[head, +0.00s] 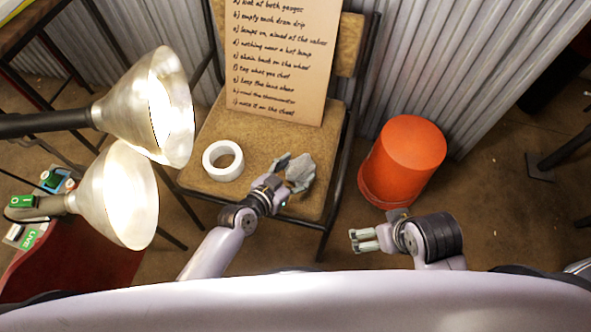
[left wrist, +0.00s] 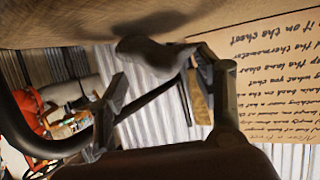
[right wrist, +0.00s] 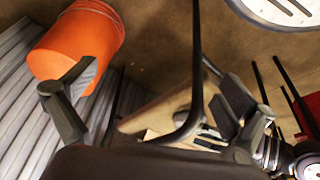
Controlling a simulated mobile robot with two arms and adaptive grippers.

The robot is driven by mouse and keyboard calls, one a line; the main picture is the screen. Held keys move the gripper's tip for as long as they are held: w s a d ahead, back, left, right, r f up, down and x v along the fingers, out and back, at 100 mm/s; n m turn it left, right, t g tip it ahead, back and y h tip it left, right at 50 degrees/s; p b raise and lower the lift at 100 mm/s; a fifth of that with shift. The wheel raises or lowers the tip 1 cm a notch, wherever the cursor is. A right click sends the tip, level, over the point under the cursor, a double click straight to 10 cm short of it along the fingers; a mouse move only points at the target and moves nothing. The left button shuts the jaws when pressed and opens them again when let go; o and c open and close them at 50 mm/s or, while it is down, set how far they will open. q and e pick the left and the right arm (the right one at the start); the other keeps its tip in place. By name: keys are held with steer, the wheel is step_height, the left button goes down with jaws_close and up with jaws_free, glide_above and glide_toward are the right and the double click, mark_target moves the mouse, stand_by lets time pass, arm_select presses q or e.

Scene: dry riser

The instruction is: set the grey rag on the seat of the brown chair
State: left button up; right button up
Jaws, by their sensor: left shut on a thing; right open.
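The brown chair's seat (head: 257,150) is in the middle of the head view. My left gripper (head: 284,184) is over the seat's front right part and is shut on the grey rag (head: 299,171), a crumpled cloth. In the left wrist view the rag (left wrist: 152,52) shows near the fingertips, close to the brown seat surface (left wrist: 75,22). I cannot tell whether the rag touches the seat. My right gripper (head: 356,240) is open and empty, to the right of the chair's front; its spread fingers (right wrist: 155,90) also show in the right wrist view.
A white tape roll (head: 223,160) lies on the seat's left part. A handwritten cardboard sign (head: 283,55) leans against the chair back. Two lit lamps (head: 160,105) (head: 120,195) stand left of the chair. An upturned orange bucket (head: 402,160) stands to its right, before a corrugated wall (head: 440,70).

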arm_select(q)
steer(key=shift+f, duration=0.2)
steer(key=o, duration=1.1)
steer(key=shift+r, duration=0.1)
steer(key=shift+o, duration=0.2)
steer(key=shift+r, duration=0.2)
steer(key=shift+s+a, duration=0.25)
steer(key=p+v, duration=0.2)
steer(key=v, duration=0.9)
steer(key=shift+p, duration=0.35)
arm_select(e)
steer(key=s+x, duration=0.1)
steer(key=x, duration=0.8)
steer(key=shift+s+f+g, duration=0.25)
steer(key=shift+f+g, duration=0.05)
steer(key=shift+f, duration=0.1)
arm_select(q)
steer(key=shift+s+a, duration=0.1)
steer(key=shift+s, duration=0.05)
arm_select(e)
steer(key=shift+a, duration=0.1)
